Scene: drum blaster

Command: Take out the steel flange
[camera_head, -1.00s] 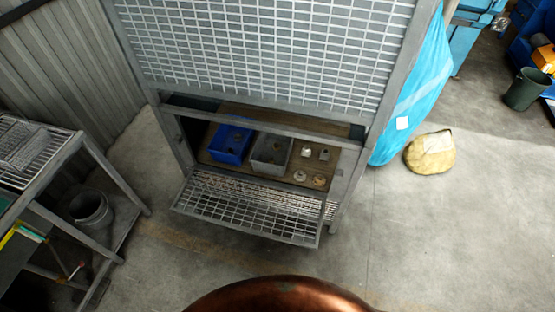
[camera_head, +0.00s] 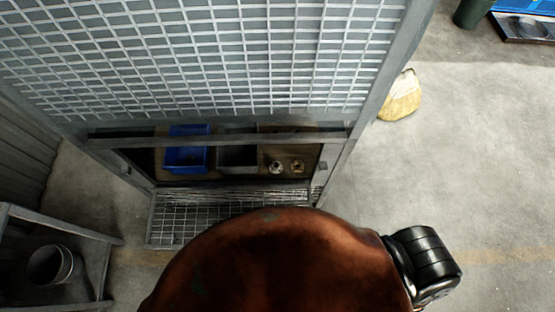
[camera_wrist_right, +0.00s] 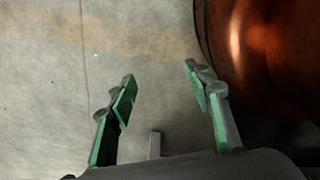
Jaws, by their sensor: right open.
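Two small round flange-like parts sit on the shelf inside the mesh cabinet in the head view. The paler, silvery one, which looks like the steel flange (camera_head: 276,167), is on the left; a browner part (camera_head: 297,166) is just right of it. They are small, and fine detail is hard to tell. My right gripper (camera_wrist_right: 160,76) is open and empty above bare concrete floor in the right wrist view, with no flange in that view. My left gripper is not in view.
A blue bin (camera_head: 187,150) and a grey bin (camera_head: 238,157) stand left of the flanges. A cabinet crossbar (camera_head: 225,141) runs in front of the shelf, and a lowered mesh flap (camera_head: 190,222) juts out below. A side table with a bucket (camera_head: 52,265) is at left.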

